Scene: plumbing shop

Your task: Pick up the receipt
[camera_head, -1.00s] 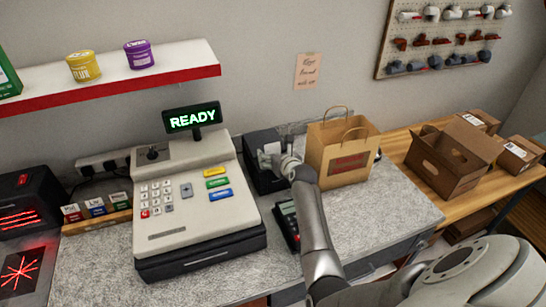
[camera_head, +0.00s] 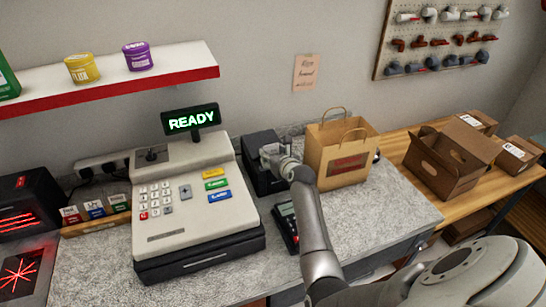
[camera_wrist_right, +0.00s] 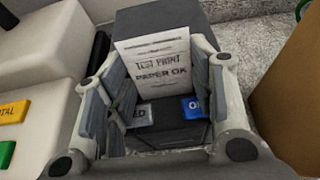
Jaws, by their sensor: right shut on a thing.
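The receipt (camera_wrist_right: 158,58) is a white paper slip with printed text, including "TEST PRINT" and "PAPER OK". In the right wrist view it stands upright at the black receipt printer (camera_wrist_right: 172,24), above a grey and a blue button. My right gripper (camera_head: 270,158) is at the front of the printer (camera_head: 259,143) in the head view. In the wrist view the fingers of my right gripper (camera_wrist_right: 165,85) are on either side of the slip, shut on it. The receipt is hard to make out in the head view. My left gripper is out of view.
The cash register (camera_head: 192,200) stands left of the printer. A paper bag (camera_head: 341,155) stands close on the right, and a card terminal (camera_head: 287,226) lies in front. Open cardboard box (camera_head: 447,165) is farther right. Bare counter (camera_head: 380,215) shows at the front right.

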